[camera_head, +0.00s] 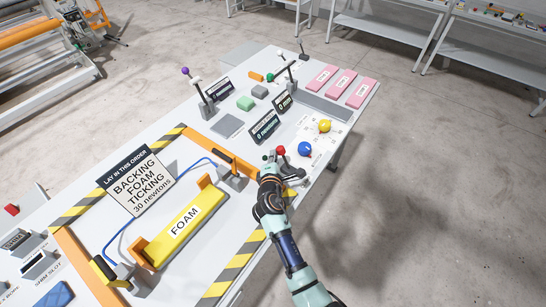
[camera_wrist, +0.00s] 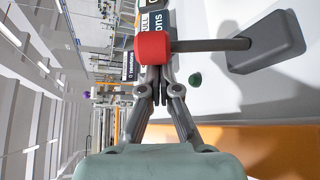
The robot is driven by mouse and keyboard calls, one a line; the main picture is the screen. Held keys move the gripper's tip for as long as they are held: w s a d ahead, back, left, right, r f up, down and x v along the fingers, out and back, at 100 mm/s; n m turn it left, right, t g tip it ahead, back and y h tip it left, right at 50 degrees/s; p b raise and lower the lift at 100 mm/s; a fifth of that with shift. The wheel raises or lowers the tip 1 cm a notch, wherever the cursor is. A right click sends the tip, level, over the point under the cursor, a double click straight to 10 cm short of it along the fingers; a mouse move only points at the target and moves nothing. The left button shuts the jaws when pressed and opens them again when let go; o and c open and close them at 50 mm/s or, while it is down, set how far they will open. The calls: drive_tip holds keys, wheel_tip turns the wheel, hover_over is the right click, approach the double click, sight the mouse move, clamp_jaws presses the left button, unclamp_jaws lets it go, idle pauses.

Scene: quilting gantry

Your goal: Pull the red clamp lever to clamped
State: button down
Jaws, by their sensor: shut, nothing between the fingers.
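The red clamp lever shows as a red knob (camera_head: 281,150) near the right edge of the table in the head view. In the wrist view the red knob (camera_wrist: 152,48) sits at the end of a dark rod, which runs sideways in this picture to a grey base block (camera_wrist: 265,42). My gripper (camera_wrist: 158,92) is shut and empty, with its fingertips just below the knob in the wrist picture. They look very close to the knob; I cannot tell whether they touch. In the head view my gripper (camera_head: 271,157) is beside the lever, and my wrist hides part of its base.
Blue (camera_head: 305,149) and yellow (camera_head: 324,125) balls lie right of the lever. Behind stand black signs and levers with purple (camera_head: 185,71), green and white knobs. An orange-edged frame holds the yellow FOAM block (camera_head: 187,222) and an order sign (camera_head: 137,181). Pink blocks lie far right.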

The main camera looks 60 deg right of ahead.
drive_tip(key=shift+s, duration=0.1)
drive_tip(key=s+m+t+h+b, duration=0.1)
drive_tip(key=s+m+b, duration=0.1)
drive_tip(key=b, duration=0.4)
drive_tip(key=shift+a, duration=0.1)
drive_tip(key=s+m+h+b, duration=0.1)
drive_tip(key=b, duration=0.3)
drive_tip(key=s+m+t+h+b, duration=0.1)
drive_tip(key=m+b, duration=0.1)
drive_tip(key=b, duration=0.2)
drive_tip(key=shift+s+a, duration=0.2)
drive_tip(key=shift+s, duration=0.05)
drive_tip(key=s+m+h+b, duration=0.1)
drive_tip(key=b, duration=0.1)
drive_tip(key=s+m+b, duration=0.1)
drive_tip(key=m+b, duration=0.1)
drive_tip(key=shift+a+r+h+b, duration=0.15)
drive_tip(key=shift+r+h+b, duration=0.2)
drive_tip(key=shift+r+h, duration=0.05)
drive_tip(key=shift+s+r+b, duration=0.1)
drive_tip(key=shift+s+b, duration=0.25)
drive_tip(key=shift+b, duration=0.05)
